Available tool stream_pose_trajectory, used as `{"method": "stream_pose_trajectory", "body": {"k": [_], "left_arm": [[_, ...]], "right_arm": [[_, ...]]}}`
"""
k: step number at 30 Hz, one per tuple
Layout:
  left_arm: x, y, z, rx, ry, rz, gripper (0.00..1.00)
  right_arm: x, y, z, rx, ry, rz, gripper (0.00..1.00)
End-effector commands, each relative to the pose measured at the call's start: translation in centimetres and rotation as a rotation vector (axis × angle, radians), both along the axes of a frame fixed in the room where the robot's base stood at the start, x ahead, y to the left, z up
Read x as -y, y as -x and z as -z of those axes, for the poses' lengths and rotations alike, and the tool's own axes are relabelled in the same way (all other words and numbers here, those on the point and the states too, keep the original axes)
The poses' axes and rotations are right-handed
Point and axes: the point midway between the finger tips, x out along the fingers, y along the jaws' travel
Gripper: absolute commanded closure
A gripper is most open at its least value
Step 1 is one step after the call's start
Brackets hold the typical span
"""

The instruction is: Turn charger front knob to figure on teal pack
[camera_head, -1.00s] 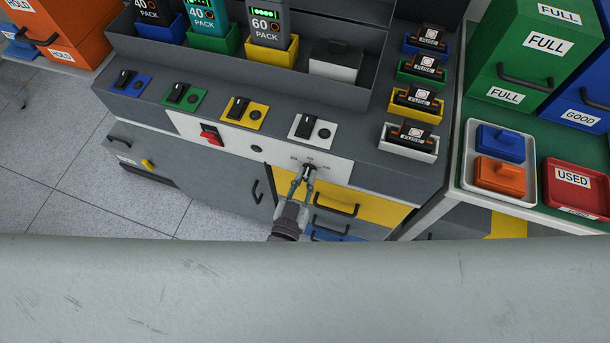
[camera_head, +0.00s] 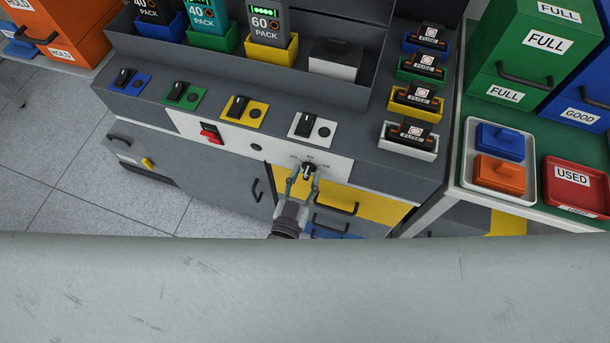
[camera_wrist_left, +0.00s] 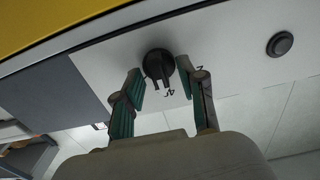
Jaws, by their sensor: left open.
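The black charger front knob (camera_head: 309,169) sits on the white front panel, with small figures around its upper side. In the left wrist view the knob (camera_wrist_left: 158,65) has its ridge toward a figure that looks like 40, seen upside down. Another figure sits right of it, partly hidden by a finger. My left gripper (camera_head: 303,182) is open, its fingers on either side of the knob, apart from it. The teal pack (camera_head: 206,14) stands in a green cradle and reads 40 PACK. My right gripper is not in view.
Below the knob are a yellow drawer (camera_head: 340,198) with a black handle and a blue drawer. A red switch (camera_head: 210,134) and a round black button (camera_head: 256,147) are left of the knob. A pale grey surface fills the bottom of the head view.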

Motion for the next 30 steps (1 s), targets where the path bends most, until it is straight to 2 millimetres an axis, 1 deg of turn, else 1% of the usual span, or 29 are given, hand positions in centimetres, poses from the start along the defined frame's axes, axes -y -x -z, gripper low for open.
{"method": "stream_pose_trajectory", "body": {"k": [5, 12, 15, 18, 23, 30], "left_arm": [[-0.6, 2.1, 0.2, -0.003, -0.002, 0.001, 0.59], [-2.2, 7.0, 0.2, -0.004, -0.002, 0.002, 0.59], [-2.8, 8.8, 0.1, -0.003, -0.002, 0.001, 0.59], [-3.2, 10.1, 0.1, -0.003, -0.001, 0.001, 0.59], [-3.6, 11.2, 0.1, -0.002, -0.001, 0.001, 0.59], [-3.7, 11.4, 0.0, -0.001, 0.0, 0.0, 0.59]], "right_arm": [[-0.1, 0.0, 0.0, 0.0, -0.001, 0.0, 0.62], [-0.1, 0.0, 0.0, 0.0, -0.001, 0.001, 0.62], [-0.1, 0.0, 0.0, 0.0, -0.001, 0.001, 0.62], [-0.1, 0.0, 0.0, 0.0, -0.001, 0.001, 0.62], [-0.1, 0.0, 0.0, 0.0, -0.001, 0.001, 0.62], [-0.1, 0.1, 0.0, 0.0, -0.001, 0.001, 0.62]]}}
